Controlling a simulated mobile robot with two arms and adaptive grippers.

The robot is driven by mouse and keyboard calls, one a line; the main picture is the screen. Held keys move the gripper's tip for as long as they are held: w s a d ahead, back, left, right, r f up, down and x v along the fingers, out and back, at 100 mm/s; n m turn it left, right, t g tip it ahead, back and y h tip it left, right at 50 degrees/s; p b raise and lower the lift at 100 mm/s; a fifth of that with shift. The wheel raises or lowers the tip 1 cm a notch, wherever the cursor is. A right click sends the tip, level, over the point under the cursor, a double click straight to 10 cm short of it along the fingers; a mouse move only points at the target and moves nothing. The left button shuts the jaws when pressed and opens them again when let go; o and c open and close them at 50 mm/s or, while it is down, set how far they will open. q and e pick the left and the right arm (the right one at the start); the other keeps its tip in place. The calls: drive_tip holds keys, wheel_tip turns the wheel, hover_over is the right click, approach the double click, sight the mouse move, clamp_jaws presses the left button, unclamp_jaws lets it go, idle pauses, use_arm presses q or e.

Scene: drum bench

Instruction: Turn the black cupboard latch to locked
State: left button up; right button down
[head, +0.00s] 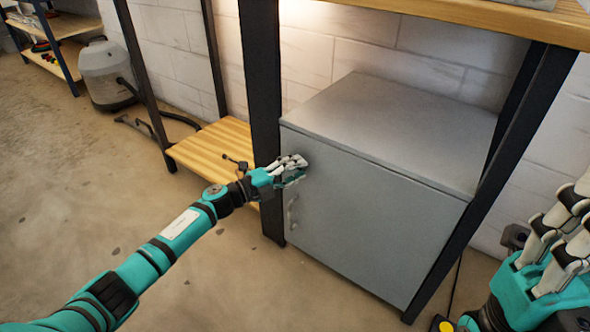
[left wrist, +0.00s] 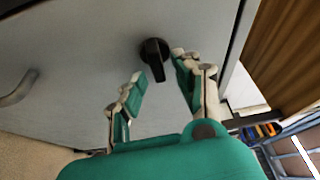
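The black latch (left wrist: 154,55) sits on the door of the grey cupboard (head: 370,215). In the left wrist view it is a round knob with a short bar pointing down the picture, slightly tilted. My left gripper (head: 298,168) is at the upper left of the door and hides the latch in the head view. In the left wrist view the left gripper (left wrist: 156,76) is open, with fingers apart on either side of the latch bar; contact cannot be told. My right gripper (head: 562,240) is at the right edge, fingers spread and empty, away from the cupboard.
A curved door handle (head: 292,212) is below my left gripper and also shows in the left wrist view (left wrist: 20,88). Dark bench legs (head: 262,110) flank the cupboard. A low wooden shelf (head: 215,150) is to the left. The floor in front is clear.

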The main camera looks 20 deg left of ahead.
use_arm(q)
drive_tip(key=v, duration=1.2)
idle(0.4)
